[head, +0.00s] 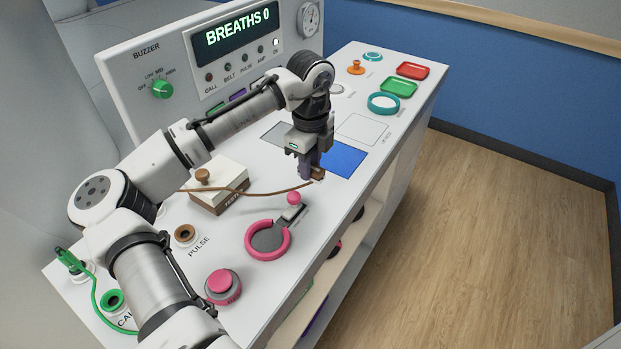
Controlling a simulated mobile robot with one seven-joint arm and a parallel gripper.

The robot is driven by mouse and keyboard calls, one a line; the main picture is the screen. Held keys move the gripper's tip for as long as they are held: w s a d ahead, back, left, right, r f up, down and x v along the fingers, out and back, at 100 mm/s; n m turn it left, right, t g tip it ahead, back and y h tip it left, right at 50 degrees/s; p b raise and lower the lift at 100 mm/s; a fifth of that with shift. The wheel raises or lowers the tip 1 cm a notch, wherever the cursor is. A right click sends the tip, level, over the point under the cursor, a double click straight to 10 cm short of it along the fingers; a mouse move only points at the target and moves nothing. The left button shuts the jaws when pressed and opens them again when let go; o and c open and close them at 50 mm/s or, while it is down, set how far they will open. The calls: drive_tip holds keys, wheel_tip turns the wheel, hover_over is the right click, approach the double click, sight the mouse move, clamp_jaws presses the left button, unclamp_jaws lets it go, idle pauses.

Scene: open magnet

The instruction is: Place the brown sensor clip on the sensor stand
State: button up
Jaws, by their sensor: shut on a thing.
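My gripper (311,174) is shut on the brown sensor clip (319,174), held above the white worktop near the front corner of a blue square. The fingers hide part of the clip. A brown cable (262,192) runs left from the clip across a white-topped box (219,178). That box has a brown knob (203,175) on top and a brown front with partly readable lettering starting "TEST". It stands left of my gripper, clear of it. I cannot tell for certain which thing is the sensor stand.
A pink ring with a grey middle (267,240) and a pink knob (294,198) lie below my gripper. A pink button (223,284) and brown PULSE socket (185,235) are nearer. A red tray (412,71), green tray (398,87) and teal ring (383,103) are at the far right.

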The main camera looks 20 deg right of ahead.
sight(310, 196)
drive_tip(key=shift+f+p, duration=0.4)
drive_tip(key=shift+f, duration=2.7)
drive_tip(key=shift+f, duration=0.1)
drive_tip(key=o, duration=0.7)
wheel_tip(310, 196, up, 12)
drive_tip(key=shift+r+b, duration=0.1)
drive_tip(key=shift+b, duration=1.1)
